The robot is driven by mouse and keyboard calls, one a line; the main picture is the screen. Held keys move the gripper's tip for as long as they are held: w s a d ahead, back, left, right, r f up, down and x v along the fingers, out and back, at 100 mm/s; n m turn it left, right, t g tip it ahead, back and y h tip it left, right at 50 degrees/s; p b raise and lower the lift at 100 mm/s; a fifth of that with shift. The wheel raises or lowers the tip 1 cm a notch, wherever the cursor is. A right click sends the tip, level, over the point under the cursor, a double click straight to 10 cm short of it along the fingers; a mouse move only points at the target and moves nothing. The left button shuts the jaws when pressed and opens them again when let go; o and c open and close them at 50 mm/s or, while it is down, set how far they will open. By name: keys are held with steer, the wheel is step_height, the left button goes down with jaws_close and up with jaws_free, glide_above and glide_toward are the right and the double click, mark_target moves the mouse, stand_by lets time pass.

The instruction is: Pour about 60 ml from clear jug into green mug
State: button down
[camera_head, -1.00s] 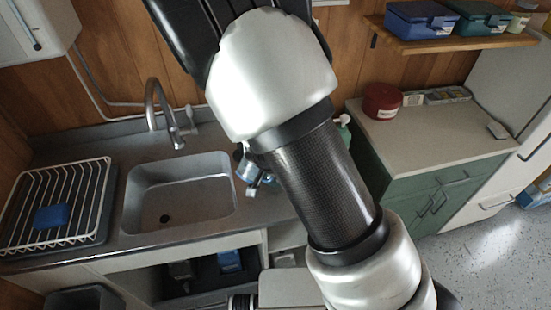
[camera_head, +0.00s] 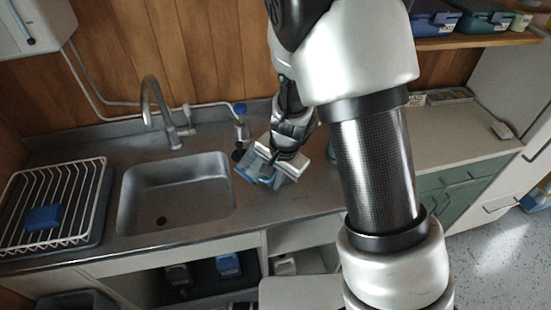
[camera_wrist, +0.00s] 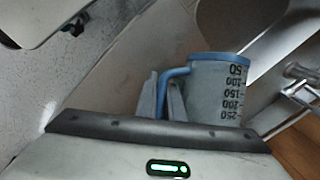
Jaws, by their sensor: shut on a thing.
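The clear jug (camera_wrist: 215,92) has a blue rim, a blue handle and dark volume marks. In the wrist view my gripper (camera_wrist: 166,95) is shut on its handle, with one finger on each side. In the head view my gripper (camera_head: 285,150) is over the counter to the right of the sink, with blue and grey shapes beneath it; the jug's outline is hard to make out there. I cannot tell the liquid level or the jug's exact tilt.
The sink (camera_head: 180,196) with its tall tap (camera_head: 155,105) lies left of my gripper. A white dish rack (camera_head: 75,180) with a blue item stands farther left. A blue-topped fitting (camera_head: 240,122) stands close behind my gripper. Boxes sit on the upper right shelf (camera_head: 470,41).

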steer(key=shift+r+g+y, duration=0.3)
steer(key=shift+g+y, duration=0.1)
steer(key=shift+y, duration=0.1)
stand_by(0.5)
steer(key=shift+w+d+r+g+y, duration=0.15)
steer(key=shift+w+r+g+y, duration=0.15)
steer(key=shift+g+y, duration=0.2)
stand_by(0.5)
steer(key=shift+s, duration=0.1)
steer(key=shift+r+y, duration=0.15)
steer(key=shift+y, duration=0.15)
stand_by(0.4)
